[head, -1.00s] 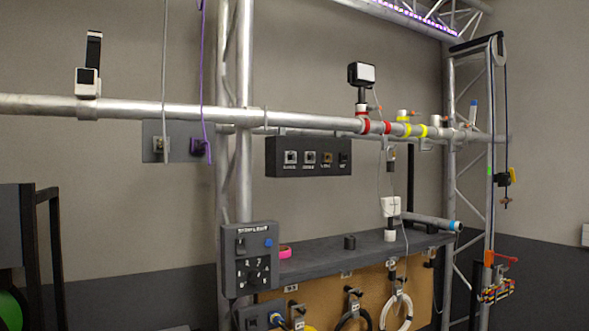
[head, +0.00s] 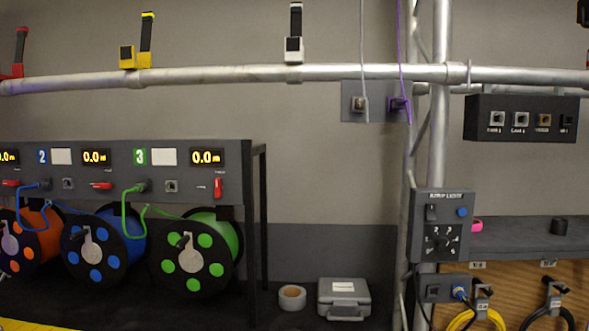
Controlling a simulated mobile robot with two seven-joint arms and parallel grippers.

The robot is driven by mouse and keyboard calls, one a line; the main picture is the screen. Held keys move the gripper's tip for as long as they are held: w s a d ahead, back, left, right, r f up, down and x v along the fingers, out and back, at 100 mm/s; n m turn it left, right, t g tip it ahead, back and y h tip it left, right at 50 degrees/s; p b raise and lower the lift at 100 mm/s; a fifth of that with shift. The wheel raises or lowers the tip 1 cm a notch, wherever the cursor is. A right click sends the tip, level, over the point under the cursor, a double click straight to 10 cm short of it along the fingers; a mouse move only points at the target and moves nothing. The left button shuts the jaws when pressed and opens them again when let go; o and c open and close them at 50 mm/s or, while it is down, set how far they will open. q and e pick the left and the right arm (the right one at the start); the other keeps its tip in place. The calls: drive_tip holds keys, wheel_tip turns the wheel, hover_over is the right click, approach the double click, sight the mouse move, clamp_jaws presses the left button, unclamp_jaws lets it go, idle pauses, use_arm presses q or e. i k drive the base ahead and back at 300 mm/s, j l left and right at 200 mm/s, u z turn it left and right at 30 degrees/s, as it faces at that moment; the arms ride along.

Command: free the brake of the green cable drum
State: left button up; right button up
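The green cable drum (head: 172,266) hangs under the dark rack at the lower left, with black side discs, green spots and green cable. Above it the panel (head: 124,158) carries a green "3" label, a blank white plate and a display reading 0.0 m. A small red lever (head: 217,187) below that display stands upright. The red lever (head: 101,185) over the blue drum (head: 92,248) lies level. A green cable end (head: 141,187) is plugged in at the panel. Neither of my grippers is in view.
An orange drum (head: 24,240) is at the far left. A tape roll (head: 292,297) and a grey case (head: 344,298) sit on the dark surface right of the rack. A silver truss pipe (head: 220,74) crosses above. A switch box (head: 442,226) is on the upright truss at right.

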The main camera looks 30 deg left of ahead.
sight(218, 188)
drive_tip(key=j+u, duration=0.1)
drive_tip(key=u, duration=1.3)
drive_tip(key=k+j, duration=0.05)
